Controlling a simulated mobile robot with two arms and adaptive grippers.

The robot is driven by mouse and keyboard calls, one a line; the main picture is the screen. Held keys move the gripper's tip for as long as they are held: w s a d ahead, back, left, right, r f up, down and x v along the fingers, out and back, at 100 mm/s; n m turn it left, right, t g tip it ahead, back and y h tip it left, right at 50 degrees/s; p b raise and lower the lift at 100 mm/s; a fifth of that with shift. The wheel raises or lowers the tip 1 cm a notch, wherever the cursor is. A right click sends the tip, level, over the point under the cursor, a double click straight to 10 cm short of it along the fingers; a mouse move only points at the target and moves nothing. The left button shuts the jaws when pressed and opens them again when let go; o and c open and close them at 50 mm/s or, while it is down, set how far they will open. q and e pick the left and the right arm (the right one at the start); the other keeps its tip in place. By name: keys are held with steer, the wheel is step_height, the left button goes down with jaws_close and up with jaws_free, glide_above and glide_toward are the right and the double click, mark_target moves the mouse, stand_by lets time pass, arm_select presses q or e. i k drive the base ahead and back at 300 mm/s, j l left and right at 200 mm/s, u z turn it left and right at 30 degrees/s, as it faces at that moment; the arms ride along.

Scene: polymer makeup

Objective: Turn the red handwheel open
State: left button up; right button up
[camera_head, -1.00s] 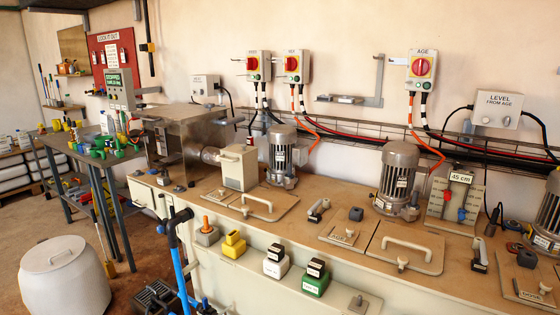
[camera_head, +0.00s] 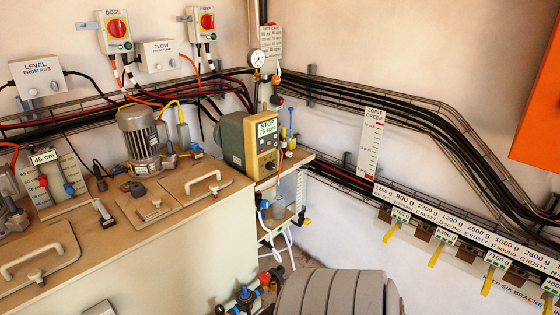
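I cannot make out a clear red handwheel in the head view. A small red round part (camera_head: 265,278) shows low down among pipe fittings with blue parts, below the bench end; it is too small to tell whether it is a handwheel. A dark knob (camera_head: 138,190) with a bit of red beside it sits on the bench near the motor (camera_head: 138,135). Neither of my grippers is in view.
The bench top (camera_head: 185,205) carries lids with handles and a green pump unit (camera_head: 250,142) reading "STOP 75 rpm". A grey ribbed rounded body (camera_head: 340,292) fills the bottom centre. Black cables and a row of weight labels (camera_head: 450,225) run along the right wall. An orange panel (camera_head: 540,105) is at upper right.

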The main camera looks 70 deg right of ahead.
mark_target(264, 278)
steer(key=z, duration=2.2)
